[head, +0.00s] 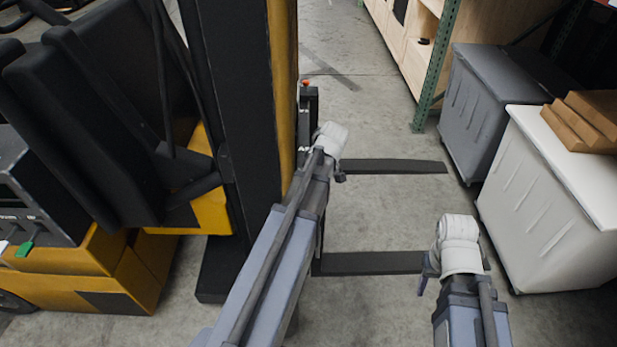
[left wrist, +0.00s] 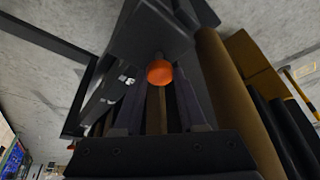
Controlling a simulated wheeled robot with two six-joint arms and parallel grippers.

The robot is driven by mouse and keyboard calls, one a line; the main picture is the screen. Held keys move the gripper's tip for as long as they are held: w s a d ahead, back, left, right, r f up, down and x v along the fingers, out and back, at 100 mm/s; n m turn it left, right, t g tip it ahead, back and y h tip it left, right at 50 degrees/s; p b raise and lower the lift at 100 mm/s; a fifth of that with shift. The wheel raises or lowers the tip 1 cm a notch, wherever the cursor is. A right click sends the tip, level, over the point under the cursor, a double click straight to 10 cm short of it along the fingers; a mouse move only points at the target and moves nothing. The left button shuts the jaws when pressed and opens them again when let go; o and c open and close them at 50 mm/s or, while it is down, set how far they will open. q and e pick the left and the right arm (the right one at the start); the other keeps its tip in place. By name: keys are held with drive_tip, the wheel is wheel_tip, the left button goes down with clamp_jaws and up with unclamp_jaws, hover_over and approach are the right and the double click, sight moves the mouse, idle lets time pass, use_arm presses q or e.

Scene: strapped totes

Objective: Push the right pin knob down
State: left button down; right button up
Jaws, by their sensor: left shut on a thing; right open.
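An orange round pin knob (left wrist: 159,72) shows in the left wrist view, between the fingertips of my left gripper (left wrist: 160,84). The left gripper is shut on this knob. In the head view my left arm reaches to the forklift's fork carriage, and its own wrist hides the fingers and the held knob. A small red-orange knob (head: 305,83) shows on the dark carriage beyond that wrist; I cannot tell whether it is the same one. My right gripper (head: 426,276) is open, partly hidden by its white wrist, near the tip of the near fork.
The yellow and black forklift (head: 285,60) fills the left side. Its far fork (head: 395,167) and near fork (head: 370,263) point right. A grey tote (head: 478,105) and a white tote (head: 550,205) stand at right. The floor between forks and totes is clear.

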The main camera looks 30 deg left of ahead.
use_arm(q)
drive_tip(key=c, duration=0.9)
unclamp_jaws()
drive_tip(key=shift+w, duration=0.15)
drive_tip(key=shift+o, duration=0.8)
drive_tip(key=shift+w+a+f, duration=0.1)
drive_tip(key=shift+a+f, duration=0.05)
drive_tip(key=p+v, duration=0.7)
drive_tip(key=v, duration=0.1)
